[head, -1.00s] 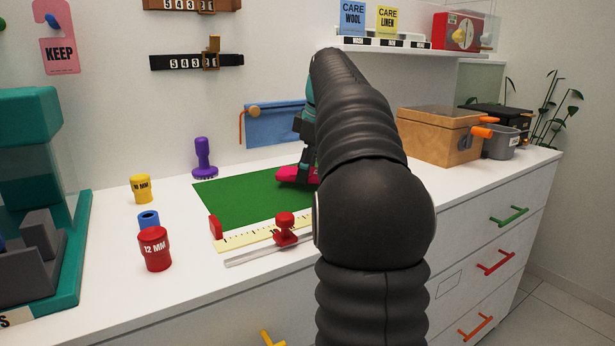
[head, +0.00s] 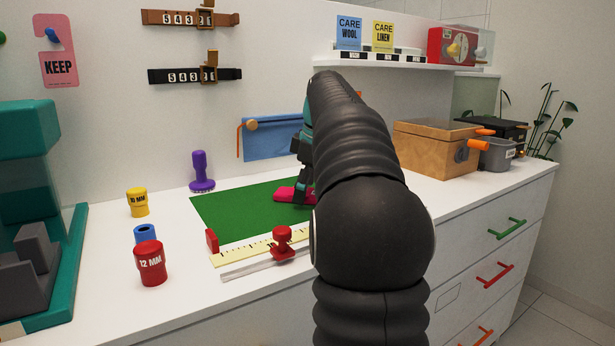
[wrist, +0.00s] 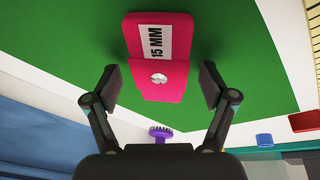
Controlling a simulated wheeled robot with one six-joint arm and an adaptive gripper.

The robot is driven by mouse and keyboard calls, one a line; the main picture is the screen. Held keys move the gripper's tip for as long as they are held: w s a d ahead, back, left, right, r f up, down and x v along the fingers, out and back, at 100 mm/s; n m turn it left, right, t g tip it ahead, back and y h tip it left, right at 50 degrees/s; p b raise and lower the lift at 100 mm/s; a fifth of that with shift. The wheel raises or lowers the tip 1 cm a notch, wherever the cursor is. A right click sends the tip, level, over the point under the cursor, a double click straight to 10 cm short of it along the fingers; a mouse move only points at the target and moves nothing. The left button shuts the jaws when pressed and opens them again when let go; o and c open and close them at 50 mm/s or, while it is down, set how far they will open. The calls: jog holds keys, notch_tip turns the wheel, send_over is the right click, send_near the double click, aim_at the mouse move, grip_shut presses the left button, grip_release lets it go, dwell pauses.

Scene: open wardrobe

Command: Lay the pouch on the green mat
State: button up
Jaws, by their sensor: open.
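The magenta pouch (wrist: 158,60), with a white "15 MM" label and a round snap, lies on the green mat (wrist: 70,40) in the wrist view. In the head view the pouch (head: 290,194) is at the right part of the mat (head: 240,212), partly hidden by my gripper and arm. My gripper (wrist: 160,88) is open, with one finger on each side of the pouch's near end and a gap to it on both sides. In the head view my gripper (head: 304,185) points down over the pouch; its fingertips are partly hidden.
Red (head: 150,262) and yellow (head: 138,202) pots stand left; a wooden box (head: 436,148) stands right.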

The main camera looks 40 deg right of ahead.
jog(key=p+v, duration=0.1)
jog(key=v, duration=1.1)
